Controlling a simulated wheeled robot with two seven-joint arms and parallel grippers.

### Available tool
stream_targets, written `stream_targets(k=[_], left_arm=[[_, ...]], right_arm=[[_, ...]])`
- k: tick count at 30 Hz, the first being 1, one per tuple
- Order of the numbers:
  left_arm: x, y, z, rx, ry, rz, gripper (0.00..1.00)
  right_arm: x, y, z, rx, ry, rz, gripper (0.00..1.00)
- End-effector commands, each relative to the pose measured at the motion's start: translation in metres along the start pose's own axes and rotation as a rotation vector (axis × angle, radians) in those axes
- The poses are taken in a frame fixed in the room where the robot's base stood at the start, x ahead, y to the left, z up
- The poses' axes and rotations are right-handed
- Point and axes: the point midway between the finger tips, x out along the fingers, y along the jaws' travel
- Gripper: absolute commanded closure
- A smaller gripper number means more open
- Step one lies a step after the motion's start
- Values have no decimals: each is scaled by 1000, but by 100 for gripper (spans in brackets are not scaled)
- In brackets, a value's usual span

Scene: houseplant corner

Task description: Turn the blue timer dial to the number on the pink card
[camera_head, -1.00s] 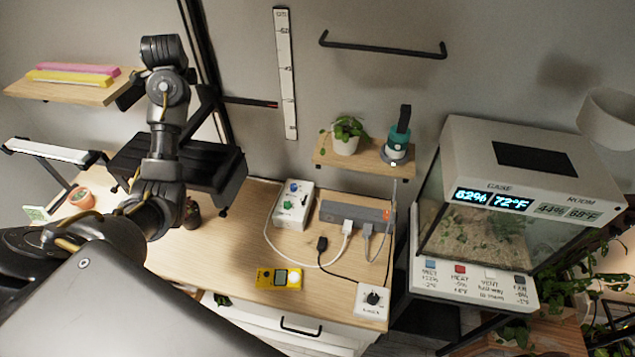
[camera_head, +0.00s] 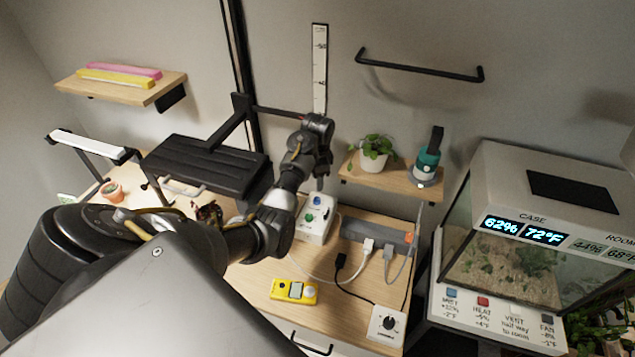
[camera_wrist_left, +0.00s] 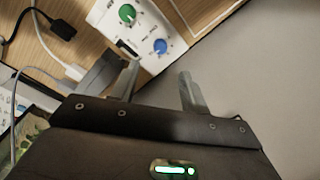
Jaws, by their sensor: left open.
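The blue timer dial (camera_head: 318,201) sits on a white box (camera_head: 312,232) at the back of the wooden bench, with a green dial (camera_head: 311,216) beside it. In the left wrist view the blue dial (camera_wrist_left: 160,46) lies just beyond my fingertips, and the green dial (camera_wrist_left: 127,13) is further up. My left gripper (camera_head: 319,182) is over the box, partly hidden by its wrist in the head view. In the left wrist view my left gripper (camera_wrist_left: 158,76) is open and empty, apart from the dial. The dial's setting is too small to read. I see no pink card. My right gripper is out of view.
A power strip (camera_head: 372,236) with plugs and cables lies right of the box. A yellow meter (camera_head: 294,291) and a white knob box (camera_head: 387,325) are near the front. A small shelf (camera_head: 393,180) with a plant is close on the right.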

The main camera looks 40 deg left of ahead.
Motion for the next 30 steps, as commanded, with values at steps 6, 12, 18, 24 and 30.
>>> stream_targets(k=[6, 12, 18, 24, 30], left_arm=[[36, 1, 1, 1, -4, 4, 54], [72, 0, 2, 0, -4, 2, 54], [94, 0, 1, 0, -1, 0, 54], [99, 0, 1, 0, -1, -2, 54], [99, 0, 1, 0, -1, -2, 58]], right_arm=[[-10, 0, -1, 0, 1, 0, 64], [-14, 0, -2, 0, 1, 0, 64], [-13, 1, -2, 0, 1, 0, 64], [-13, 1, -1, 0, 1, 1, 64], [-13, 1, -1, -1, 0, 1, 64]])
